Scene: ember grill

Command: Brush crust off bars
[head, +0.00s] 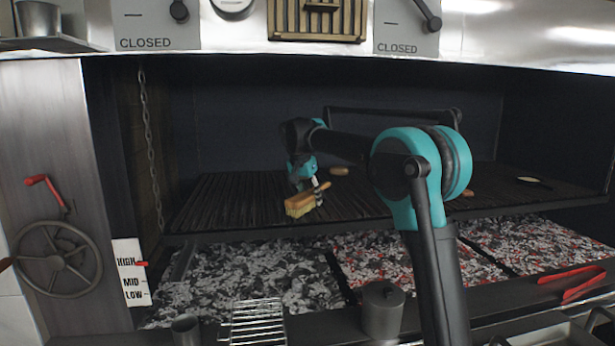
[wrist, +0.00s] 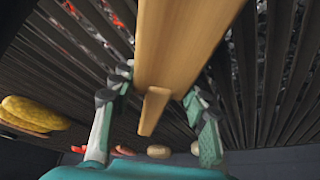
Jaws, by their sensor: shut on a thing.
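My gripper (head: 308,180) is shut on a wooden brush (head: 300,204) with pale bristles, over the left-middle part of the dark grill bars (head: 220,200). The bristle end sits low, at or just above the bars; I cannot tell whether it touches. In the wrist view the brush's wooden body (wrist: 185,40) runs between the two fingers (wrist: 154,105), and its bristles are hidden. The bars (wrist: 75,65) show on both sides of it. I cannot make out crust on the bars.
A brown piece (head: 339,171) lies on the bars behind my arm. A pale piece (head: 530,181) lies at the right. A yellow piece (wrist: 35,113) shows in the wrist view. Ash and glowing embers (head: 250,275) lie below. Red tongs (head: 580,284) rest at the front right.

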